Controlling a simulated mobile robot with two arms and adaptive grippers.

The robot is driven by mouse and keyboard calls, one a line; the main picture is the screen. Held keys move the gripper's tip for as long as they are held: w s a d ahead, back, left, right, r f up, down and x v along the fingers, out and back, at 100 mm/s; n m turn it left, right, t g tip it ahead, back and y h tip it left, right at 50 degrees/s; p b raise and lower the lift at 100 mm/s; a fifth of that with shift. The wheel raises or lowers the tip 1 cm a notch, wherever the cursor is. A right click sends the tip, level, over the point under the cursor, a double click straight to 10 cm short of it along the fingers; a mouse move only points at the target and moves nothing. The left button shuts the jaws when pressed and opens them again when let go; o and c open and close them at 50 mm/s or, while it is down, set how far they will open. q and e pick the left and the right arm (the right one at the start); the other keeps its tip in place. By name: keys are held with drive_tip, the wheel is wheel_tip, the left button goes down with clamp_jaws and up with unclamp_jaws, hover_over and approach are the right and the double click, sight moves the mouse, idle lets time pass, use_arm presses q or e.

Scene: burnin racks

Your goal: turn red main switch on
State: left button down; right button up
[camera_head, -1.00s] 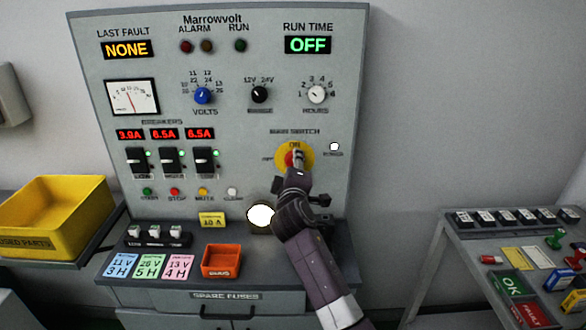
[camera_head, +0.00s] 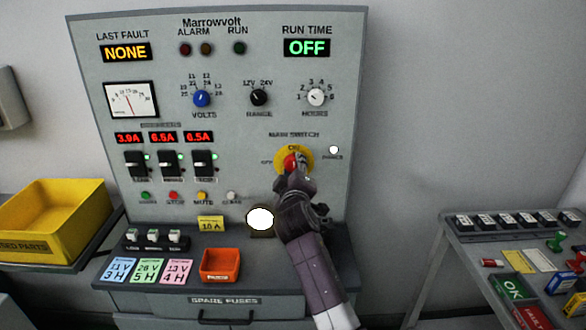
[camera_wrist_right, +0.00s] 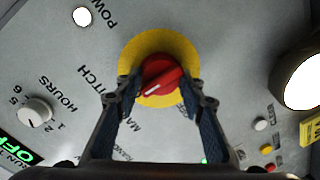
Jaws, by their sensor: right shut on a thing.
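The red main switch (camera_head: 291,162) is a round knob on a yellow disc (camera_head: 281,153), low on the right side of the grey panel. In the right wrist view the red knob (camera_wrist_right: 162,76) has a white pointer line slanting toward the lower left. My right gripper (camera_head: 297,170) is shut on the knob, with one finger on each side of it (camera_wrist_right: 158,88). The gripper and arm hide the switch's lower right. Which label the pointer meets is unclear. My left gripper is not in view.
A white power lamp (camera_head: 333,150) sits right of the switch. The run time display (camera_head: 307,47) reads OFF. A bright round lamp (camera_head: 260,218) is just left of my arm. An orange tray (camera_head: 220,266) and a yellow bin (camera_head: 52,218) stand left; a side table (camera_head: 457,240) stands right.

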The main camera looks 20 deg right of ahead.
drive_tip(key=o, duration=0.8)
drive_tip(key=shift+d+f, duration=0.1)
drive_tip(key=shift+f, duration=0.2)
drive_tip(key=shift+c, duration=0.2)
drive_tip(key=o, duration=0.4)
drive_tip(key=shift+r, duration=0.15)
drive_tip(key=v, duration=1.2)
